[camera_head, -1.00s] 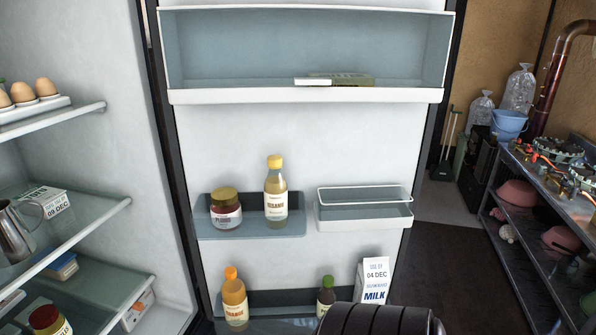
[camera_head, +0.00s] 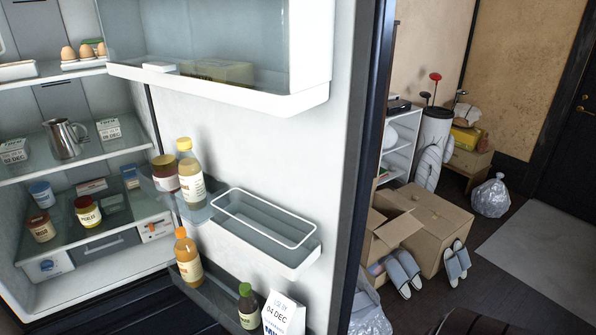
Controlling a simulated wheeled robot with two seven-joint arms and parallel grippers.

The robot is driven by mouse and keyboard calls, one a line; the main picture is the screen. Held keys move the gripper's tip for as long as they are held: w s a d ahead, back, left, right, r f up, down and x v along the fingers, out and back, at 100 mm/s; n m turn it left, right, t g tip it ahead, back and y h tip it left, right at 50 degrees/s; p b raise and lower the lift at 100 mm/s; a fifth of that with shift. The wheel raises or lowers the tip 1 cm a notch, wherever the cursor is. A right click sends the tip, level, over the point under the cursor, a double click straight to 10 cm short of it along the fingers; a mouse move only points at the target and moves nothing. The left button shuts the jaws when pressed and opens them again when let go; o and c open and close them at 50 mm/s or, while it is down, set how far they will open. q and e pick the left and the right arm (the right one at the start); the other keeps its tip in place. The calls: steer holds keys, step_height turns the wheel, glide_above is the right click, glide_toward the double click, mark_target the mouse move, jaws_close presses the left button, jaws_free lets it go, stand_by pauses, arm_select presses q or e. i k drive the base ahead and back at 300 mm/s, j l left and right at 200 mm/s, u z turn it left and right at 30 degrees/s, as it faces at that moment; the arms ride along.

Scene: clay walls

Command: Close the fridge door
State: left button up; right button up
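The fridge door (camera_head: 330,130) stands open in the middle of the head view, its inner side facing me. Its shelves hold a jar (camera_head: 165,174), a sesame-coloured bottle (camera_head: 190,176), an orange bottle (camera_head: 187,257), a green-capped bottle (camera_head: 248,308) and a milk carton (camera_head: 283,314). The fridge interior (camera_head: 60,100) shows at the left, with its shelves exposed. The door's outer side is hidden. A dark rounded part of mine shows at the bottom right edge. Neither gripper is in view.
Cardboard boxes (camera_head: 430,222) and slippers (camera_head: 404,272) lie on the floor right of the door. A plastic bag (camera_head: 368,312) sits close to the door's right side. Another bag (camera_head: 491,196) lies farther back. Dark floor is clear at the right, near a pale mat (camera_head: 545,245).

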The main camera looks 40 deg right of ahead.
mark_target(308, 150)
steer(key=l+u, duration=0.15)
steer(key=l, duration=0.4)
steer(key=l+u, duration=0.15)
steer(key=l, duration=0.35)
steer(key=k+l+u, duration=0.1)
steer(key=l, duration=0.45)
steer(key=k+l+u, duration=0.15)
steer(key=l, duration=0.35)
steer(key=i+l, duration=0.1)
steer(key=l, duration=0.3)
steer(key=i+l+u, duration=0.1)
steer(key=l, duration=0.3)
